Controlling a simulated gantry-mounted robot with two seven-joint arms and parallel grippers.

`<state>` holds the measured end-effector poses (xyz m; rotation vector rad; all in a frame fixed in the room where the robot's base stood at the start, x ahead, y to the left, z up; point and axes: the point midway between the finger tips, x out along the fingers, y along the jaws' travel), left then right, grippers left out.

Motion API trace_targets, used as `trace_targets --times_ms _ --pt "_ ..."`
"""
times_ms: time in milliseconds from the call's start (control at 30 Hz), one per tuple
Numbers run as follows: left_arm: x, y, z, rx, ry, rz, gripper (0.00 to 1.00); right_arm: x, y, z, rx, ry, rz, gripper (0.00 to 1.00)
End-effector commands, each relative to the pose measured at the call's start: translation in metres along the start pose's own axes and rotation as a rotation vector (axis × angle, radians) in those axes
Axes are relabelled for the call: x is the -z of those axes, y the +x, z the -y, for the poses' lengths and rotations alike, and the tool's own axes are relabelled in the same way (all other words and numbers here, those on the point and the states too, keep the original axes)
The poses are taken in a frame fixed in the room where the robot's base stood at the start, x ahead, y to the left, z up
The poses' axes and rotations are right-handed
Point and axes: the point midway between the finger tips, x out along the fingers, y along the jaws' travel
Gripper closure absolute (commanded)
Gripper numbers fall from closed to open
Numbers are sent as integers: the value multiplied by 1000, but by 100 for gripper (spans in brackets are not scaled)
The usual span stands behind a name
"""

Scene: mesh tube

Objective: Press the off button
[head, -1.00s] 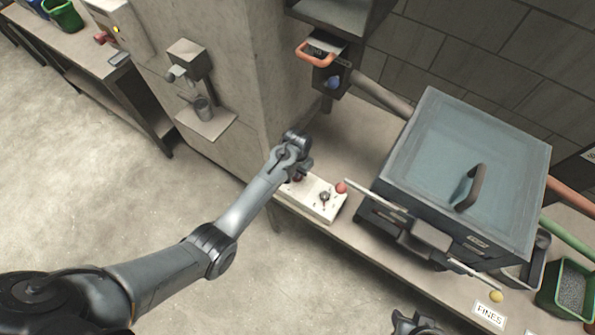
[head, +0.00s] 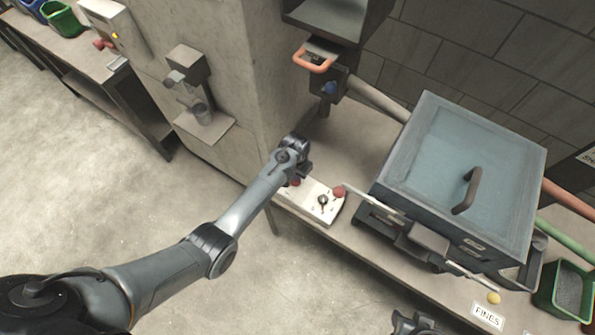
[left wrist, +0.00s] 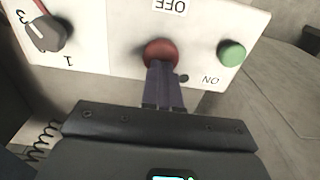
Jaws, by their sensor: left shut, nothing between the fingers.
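The white control panel (head: 330,212) lies on the bench, left of the glass-lidded box. In the left wrist view the panel (left wrist: 110,35) has a red button (left wrist: 160,50) beside the label OFF, which appears upside down. A green button (left wrist: 231,53) marked ON is to its right. My left gripper (left wrist: 162,70) is shut and empty, its fingertips at the lower edge of the red button. I cannot tell whether they touch or press it. In the head view, the left gripper (head: 303,172) partly hides the red button (head: 295,183). My right gripper (head: 414,323) shows only partly at the bottom edge.
A dark rotary knob (left wrist: 46,34) sits on the panel's left in the wrist view. A red ball-ended lever (head: 340,191) is close to the panel's right end. The glass-lidded box (head: 425,160) stands on the right, and a concrete pillar (head: 235,90) rises behind the arm.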

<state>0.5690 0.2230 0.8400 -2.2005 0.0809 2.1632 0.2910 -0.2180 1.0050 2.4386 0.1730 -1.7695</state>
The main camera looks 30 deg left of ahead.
Motion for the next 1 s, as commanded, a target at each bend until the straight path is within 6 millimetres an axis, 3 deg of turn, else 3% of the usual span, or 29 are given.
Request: trace_targets --times_ms 33,300,700,1000 --pt "-6 -4 0 -1 0 17 100 3 -9 -1 -2 -2 0 57" --pt "1 -48 1 0 0 0 100 15 -49 -3 -5 -6 2 57" --pt "4 -118 0 0 1 -6 100 15 -48 -2 -1 -2 1 57" --pt "4 -140 0 0 1 -4 100 16 -48 -1 3 3 0 57"
